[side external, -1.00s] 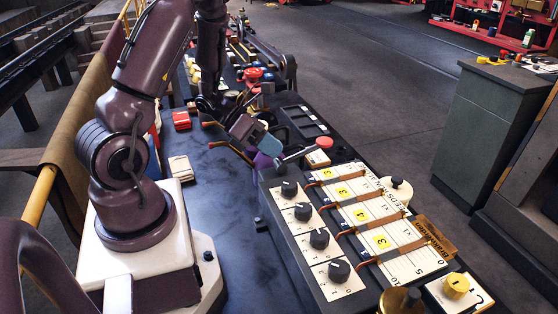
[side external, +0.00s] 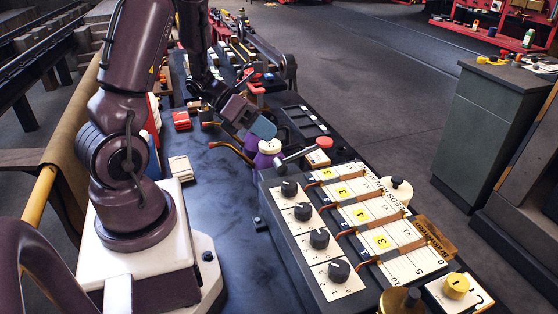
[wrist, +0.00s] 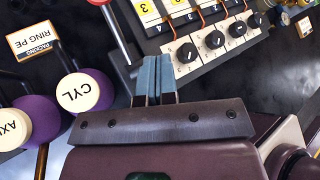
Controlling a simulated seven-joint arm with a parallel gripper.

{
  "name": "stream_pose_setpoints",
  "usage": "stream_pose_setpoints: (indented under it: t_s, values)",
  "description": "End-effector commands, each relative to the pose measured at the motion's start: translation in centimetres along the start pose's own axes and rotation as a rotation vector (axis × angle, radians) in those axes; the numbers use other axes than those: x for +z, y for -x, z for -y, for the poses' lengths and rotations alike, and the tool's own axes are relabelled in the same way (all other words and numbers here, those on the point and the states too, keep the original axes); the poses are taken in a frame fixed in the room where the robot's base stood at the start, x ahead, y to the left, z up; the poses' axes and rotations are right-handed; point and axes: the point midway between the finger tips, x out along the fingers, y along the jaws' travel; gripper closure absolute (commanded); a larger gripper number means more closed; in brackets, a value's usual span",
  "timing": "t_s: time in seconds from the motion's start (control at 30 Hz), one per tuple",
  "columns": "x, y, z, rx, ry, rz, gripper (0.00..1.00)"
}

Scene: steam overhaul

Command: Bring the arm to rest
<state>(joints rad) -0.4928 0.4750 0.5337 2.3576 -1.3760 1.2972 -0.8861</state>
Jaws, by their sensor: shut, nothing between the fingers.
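My gripper (side external: 262,127) is shut and empty, its blue fingers pressed together. In the side external view it hangs over the dark bench (side external: 232,190), just behind the purple containers (side external: 256,160). In the wrist view the closed blue fingers (wrist: 153,78) point toward the knob panel (wrist: 205,62). Purple containers with cream tops, one marked CYL (wrist: 85,92), stand to the left of the fingers, apart from them.
The knob panel (side external: 292,232) carries black knobs and numbered cards. A red-ended lever (side external: 324,143) rises near its far end. A red block (side external: 181,121) and pale pads (side external: 180,168) lie on the bench. Bare bench lies in front of my base.

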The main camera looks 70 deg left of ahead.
Motion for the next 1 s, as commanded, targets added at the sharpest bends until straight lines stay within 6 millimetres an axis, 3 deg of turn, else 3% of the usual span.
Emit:
stream_pose_setpoints:
  t_s: [0.27, 0.43, 0.77, 1.0]
  values:
    - [-0.3, 0.0, -0.1, 0.003, -0.060, -0.016, 1.00]
    - [-2.8, -0.1, 2.1, -0.115, -0.350, -0.185, 1.00]
    - [-1.8, 1.2, 10.2, -0.526, -1.456, -0.497, 1.00]
    - [1.4, 3.3, 14.4, -0.702, -2.333, -0.742, 1.00]
